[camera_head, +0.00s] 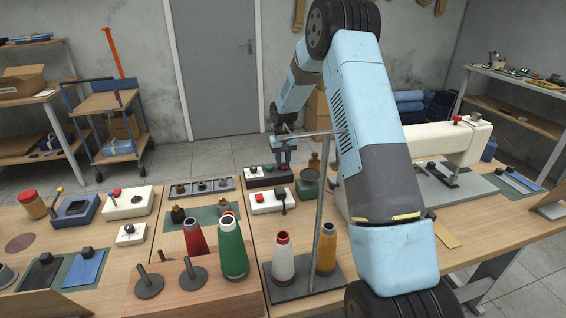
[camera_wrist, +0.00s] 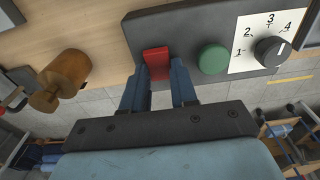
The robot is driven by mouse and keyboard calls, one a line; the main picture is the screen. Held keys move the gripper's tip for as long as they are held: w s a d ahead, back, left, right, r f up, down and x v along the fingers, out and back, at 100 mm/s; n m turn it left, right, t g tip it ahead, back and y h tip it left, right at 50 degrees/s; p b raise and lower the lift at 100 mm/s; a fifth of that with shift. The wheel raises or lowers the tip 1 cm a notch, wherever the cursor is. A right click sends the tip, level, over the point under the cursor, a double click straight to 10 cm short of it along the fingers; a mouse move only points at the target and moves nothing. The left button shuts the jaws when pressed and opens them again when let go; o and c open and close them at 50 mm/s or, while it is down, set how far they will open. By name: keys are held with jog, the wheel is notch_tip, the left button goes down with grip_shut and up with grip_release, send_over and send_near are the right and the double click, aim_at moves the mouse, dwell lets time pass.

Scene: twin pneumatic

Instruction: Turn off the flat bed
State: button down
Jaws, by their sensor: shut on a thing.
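A dark control box (camera_head: 255,177) stands at the back edge of the middle table. In the wrist view, its dark panel (camera_wrist: 185,22) carries a red switch (camera_wrist: 157,62), a round green button (camera_wrist: 213,59) and a black dial (camera_wrist: 271,51) with a scale from 1 to 4. My gripper (camera_head: 285,160) is over the box's right end in the head view. In the wrist view, my gripper (camera_wrist: 159,78) is shut on the red switch, one finger on each side. A white sewing machine (camera_head: 452,139) on a grey flat base stands at the right, partly behind my arm.
A white box (camera_head: 267,201) with a red button and black lever sits just in front of the dark box. Thread cones (camera_head: 233,250) and a thin upright pole (camera_head: 320,210) stand nearer. A brass-coloured spool-shaped part (camera_wrist: 62,78) is left of the panel in the wrist view.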

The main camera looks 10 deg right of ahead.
aim_at(283, 166)
jog(key=shift+w, duration=0.1)
dwell(0.3)
jog(key=c, duration=0.9)
grip_release()
jog(key=r, duration=1.3)
jog(key=shift+s+r, duration=0.2)
jog(key=shift+r, duration=0.1)
